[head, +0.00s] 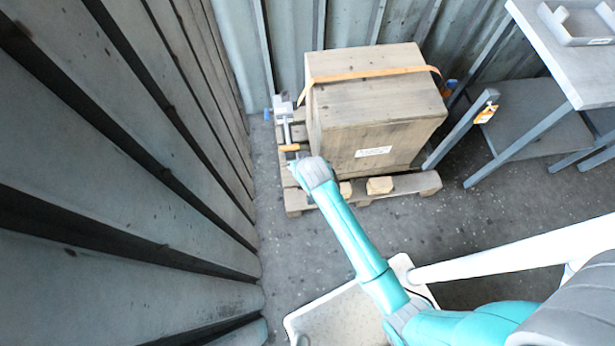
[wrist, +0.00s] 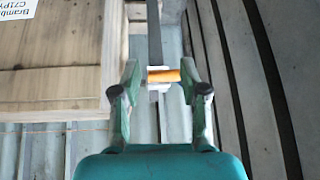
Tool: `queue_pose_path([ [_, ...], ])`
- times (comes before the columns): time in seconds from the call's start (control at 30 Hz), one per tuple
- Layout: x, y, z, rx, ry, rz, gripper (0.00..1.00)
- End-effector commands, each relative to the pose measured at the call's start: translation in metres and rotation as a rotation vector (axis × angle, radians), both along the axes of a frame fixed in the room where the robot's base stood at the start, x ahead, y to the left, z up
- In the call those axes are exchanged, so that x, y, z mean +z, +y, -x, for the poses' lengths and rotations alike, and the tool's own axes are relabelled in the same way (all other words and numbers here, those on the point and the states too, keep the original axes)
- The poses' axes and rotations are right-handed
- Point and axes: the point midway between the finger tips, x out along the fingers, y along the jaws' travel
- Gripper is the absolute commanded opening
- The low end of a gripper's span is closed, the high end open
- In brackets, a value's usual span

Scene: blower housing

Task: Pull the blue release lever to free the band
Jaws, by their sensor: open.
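A wooden crate (head: 365,115) stands on a pallet with an orange band (head: 370,74) across its top. A grey metal device (head: 283,105) sits at the crate's left side, with a small blue part (head: 266,114) on its left end. A grey bar runs from it to an orange grip (head: 290,148). In the wrist view my gripper (wrist: 160,74) is open, its fingers on either side of the orange grip (wrist: 164,76); I cannot tell whether they touch it. In the head view my wrist mostly hides the fingers.
The pallet (head: 410,187) extends in front of the crate. A corrugated wall (head: 130,150) stands close on the left. A grey table (head: 575,75) with a tray (head: 578,25) is on the right. A post with an orange tag (head: 486,113) stands beside the crate.

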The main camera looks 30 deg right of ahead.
Motion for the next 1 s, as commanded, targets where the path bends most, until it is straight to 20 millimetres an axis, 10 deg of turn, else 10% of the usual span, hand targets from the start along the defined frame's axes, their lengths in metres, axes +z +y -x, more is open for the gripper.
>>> queue_pose_path([
  [0.33, -0.006, -0.001, 0.04, 0.028, -0.06, 0.003, 0.44],
  [1.0, -0.006, -0.001, 0.047, 0.033, -0.073, 0.004, 0.44],
])
